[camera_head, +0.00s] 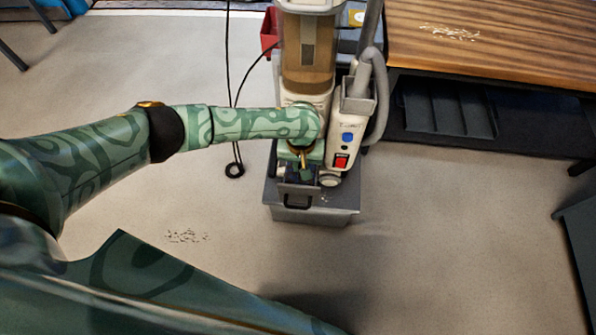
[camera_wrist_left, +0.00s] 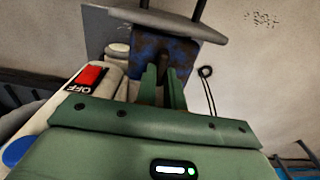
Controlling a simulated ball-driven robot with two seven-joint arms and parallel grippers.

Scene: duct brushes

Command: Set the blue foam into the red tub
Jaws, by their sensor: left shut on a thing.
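The blue foam (camera_wrist_left: 150,48) is a dark blue block with brown stains, seen in the left wrist view between and beyond my fingers. My left gripper (camera_wrist_left: 163,82) is shut on it, with the fingers hiding part of it. In the head view my left gripper (camera_head: 304,172) is low at the front of the white machine, above a grey drawer-like part with a handle, and the foam is mostly hidden there. The red tub (camera_head: 269,30) stands behind the machine to the left, partly hidden by it. My right gripper is not in view.
The white machine (camera_head: 306,52) with a hose and a red switch (camera_head: 341,161) stands on a grey box (camera_head: 338,215). A black cable (camera_head: 235,130) hangs at left. A wooden table (camera_head: 500,40) is at right. Floor is open left and right, with debris (camera_head: 186,236).

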